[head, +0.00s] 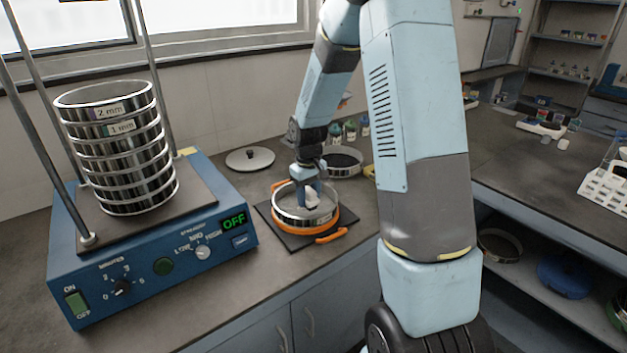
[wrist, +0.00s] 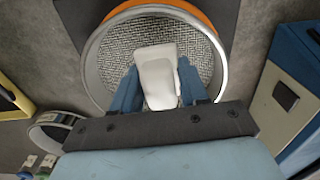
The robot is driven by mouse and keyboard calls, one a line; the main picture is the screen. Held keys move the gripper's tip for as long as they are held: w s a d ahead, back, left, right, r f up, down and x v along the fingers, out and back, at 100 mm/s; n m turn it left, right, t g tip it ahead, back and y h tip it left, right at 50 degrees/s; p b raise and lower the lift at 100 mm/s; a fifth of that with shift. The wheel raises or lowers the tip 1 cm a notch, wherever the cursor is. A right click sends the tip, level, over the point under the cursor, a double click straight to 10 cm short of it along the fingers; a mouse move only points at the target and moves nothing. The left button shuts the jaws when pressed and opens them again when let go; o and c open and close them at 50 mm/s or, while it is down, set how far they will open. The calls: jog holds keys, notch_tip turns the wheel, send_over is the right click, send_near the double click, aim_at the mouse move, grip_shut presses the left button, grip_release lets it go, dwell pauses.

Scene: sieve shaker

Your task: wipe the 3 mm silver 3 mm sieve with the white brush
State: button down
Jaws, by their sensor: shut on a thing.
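The silver sieve (head: 291,217) sits in an orange ring holder (head: 337,234) on a dark square mat on the bench. Its wire mesh (wrist: 115,65) and metal rim show in the wrist view. My gripper (head: 309,189) points down inside the sieve's rim, and its blue fingers are shut on the white brush (head: 312,202). The brush (wrist: 158,72) lies over the mesh in the wrist view; I cannot tell whether it touches the mesh. No size label on this sieve is readable.
The blue sieve shaker (head: 150,270) stands at left with a stack of sieves (head: 118,150) labelled 2 mm and 1 mm; its display reads OFF. A round lid (head: 250,158) lies behind the mat. Another sieve (head: 343,163) and small bottles (head: 350,131) stand behind my gripper.

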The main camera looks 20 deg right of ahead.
jog(key=shift+w+r, duration=0.1)
jog(key=shift+r, duration=2.5)
